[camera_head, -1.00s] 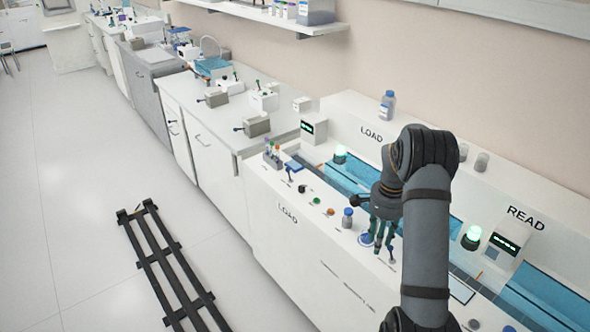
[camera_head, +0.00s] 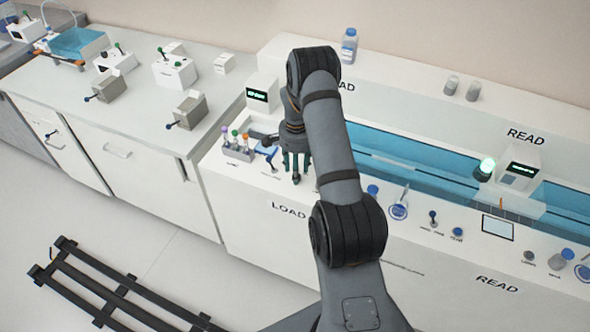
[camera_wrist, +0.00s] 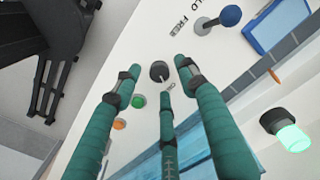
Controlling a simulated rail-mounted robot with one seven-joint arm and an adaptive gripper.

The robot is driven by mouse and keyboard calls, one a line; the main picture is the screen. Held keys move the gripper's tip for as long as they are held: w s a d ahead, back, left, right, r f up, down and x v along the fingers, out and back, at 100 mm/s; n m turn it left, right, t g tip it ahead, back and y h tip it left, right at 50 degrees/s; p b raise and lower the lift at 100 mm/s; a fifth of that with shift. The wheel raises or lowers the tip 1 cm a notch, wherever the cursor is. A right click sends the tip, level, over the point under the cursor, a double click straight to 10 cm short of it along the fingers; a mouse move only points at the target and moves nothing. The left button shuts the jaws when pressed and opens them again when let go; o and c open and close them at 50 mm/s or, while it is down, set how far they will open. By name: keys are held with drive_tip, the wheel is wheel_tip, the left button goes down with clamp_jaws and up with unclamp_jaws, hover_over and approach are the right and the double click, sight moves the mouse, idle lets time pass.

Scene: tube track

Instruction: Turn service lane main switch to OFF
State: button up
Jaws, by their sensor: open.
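A dark round knob (camera_wrist: 159,71) with a pale pointer mark is on the white panel in the wrist view. A small tag sits beside it, too small to read, so I cannot confirm that it is the service lane main switch. My gripper (camera_wrist: 156,82) is open, its green fingers pointing at the panel around the knob. I cannot tell whether they touch it. In the head view my gripper (camera_head: 296,174) hangs over the LOAD end of the white bench (camera_head: 240,205), hiding the knob.
A blue-tipped lever (camera_wrist: 231,16) stands near "FREE" lettering. A tube rack (camera_head: 236,152) stands left of my gripper. A lit green beacon (camera_wrist: 293,137) rises at the wrist view's right. A READ display (camera_head: 519,172) and small blue-topped controls (camera_head: 457,233) are farther right.

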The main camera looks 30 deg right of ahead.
drive_tip(key=shift+f, duration=0.45)
drive_tip(key=shift+s+d+f, duration=0.1)
drive_tip(key=shift+s+f, duration=0.05)
drive_tip(key=shift+f, duration=0.15)
drive_tip(key=c, duration=0.3)
drive_tip(key=c, duration=0.8)
clamp_jaws()
